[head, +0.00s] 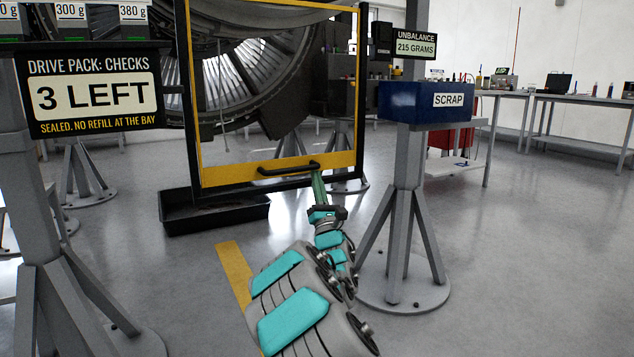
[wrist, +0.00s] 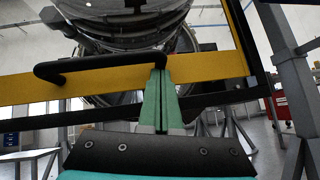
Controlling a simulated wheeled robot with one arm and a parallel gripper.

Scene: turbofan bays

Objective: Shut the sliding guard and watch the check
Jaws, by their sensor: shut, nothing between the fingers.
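The sliding guard (head: 230,177) is a clear panel with a yellow border, standing in a dark frame in front of the turbofan (head: 245,70). Its black bar handle (head: 285,169) runs along the bottom yellow strip. The handle also shows in the wrist view (wrist: 100,66). My gripper (head: 317,172) is at the handle's right end, with its green fingers (wrist: 158,85) pressed together and pointing at the guard. Nothing shows between them; whether they touch the handle I cannot tell. The check sign (head: 95,92) reads 3 LEFT. The unbalance display (head: 416,44) reads 215 GRAMS.
A blue SCRAP bin (head: 427,102) stands on a grey post right of my arm. A post with marked weight bins (head: 72,20) stands at left. A black tray (head: 215,213) lies under the guard. Benches (head: 585,101) line the back right.

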